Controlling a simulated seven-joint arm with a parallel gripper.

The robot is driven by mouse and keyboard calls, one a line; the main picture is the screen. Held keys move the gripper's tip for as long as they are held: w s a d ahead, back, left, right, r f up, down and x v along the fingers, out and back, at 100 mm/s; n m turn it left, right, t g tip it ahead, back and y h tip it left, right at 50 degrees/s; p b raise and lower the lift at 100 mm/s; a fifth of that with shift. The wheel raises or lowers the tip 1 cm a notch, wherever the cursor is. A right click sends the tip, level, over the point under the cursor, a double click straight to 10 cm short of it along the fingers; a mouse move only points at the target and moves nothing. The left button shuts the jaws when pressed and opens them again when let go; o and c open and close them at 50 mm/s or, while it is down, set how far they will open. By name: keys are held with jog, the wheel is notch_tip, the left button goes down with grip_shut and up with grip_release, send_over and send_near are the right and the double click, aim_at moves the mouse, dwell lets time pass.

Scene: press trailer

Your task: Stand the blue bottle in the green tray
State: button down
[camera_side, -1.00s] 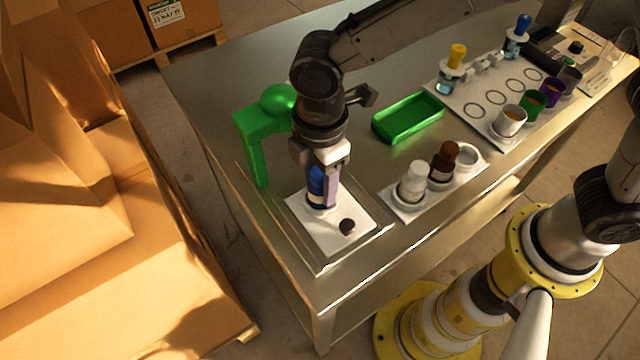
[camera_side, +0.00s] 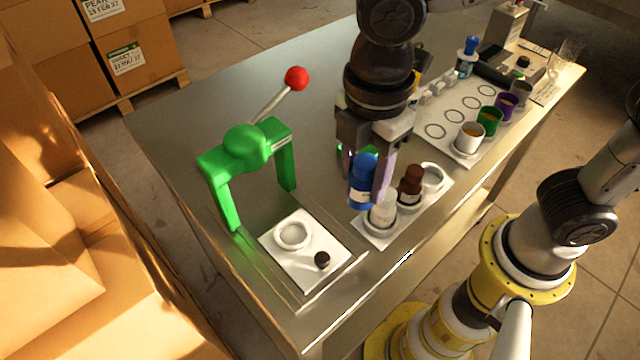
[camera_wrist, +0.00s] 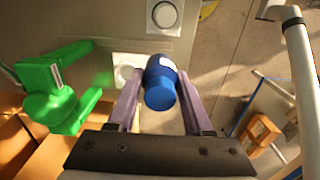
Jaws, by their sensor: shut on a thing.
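My gripper (camera_side: 366,186) is shut on the blue bottle (camera_side: 361,190), which hangs roughly upright between the fingers above the table. In the wrist view the bottle's blue cap (camera_wrist: 160,98) shows between the two purple fingers of my gripper (camera_wrist: 159,80). The green tray (camera_side: 340,150) lies behind my gripper in the side view; only a small green sliver of it shows, so its inside is hidden. The tray is not clear in the wrist view.
Just beside the held bottle stand a white bottle (camera_side: 382,213) and a brown bottle (camera_side: 410,188) on a white rack. A green press (camera_side: 246,147) with a red-knobbed lever stands left, behind an empty white plate (camera_side: 272,246). Cups (camera_side: 470,138) stand right.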

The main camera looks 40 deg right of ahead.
jog(key=d, duration=2)
jog(key=w+f, duration=0.3)
jog(key=w, duration=0.1)
jog(key=w+f, duration=0.3)
jog(key=w, duration=0.1)
jog(key=w+f, duration=0.3)
jog(key=w, duration=0.2)
jog(key=shift+w+a, duration=0.1)
jog(key=shift+a, duration=0.2)
jog(key=shift+w+f, duration=0.2)
jog(key=shift+f, duration=1.45)
jog(key=shift+f, duration=0.15)
jog(key=shift+c, duration=1.5)
grip_release()
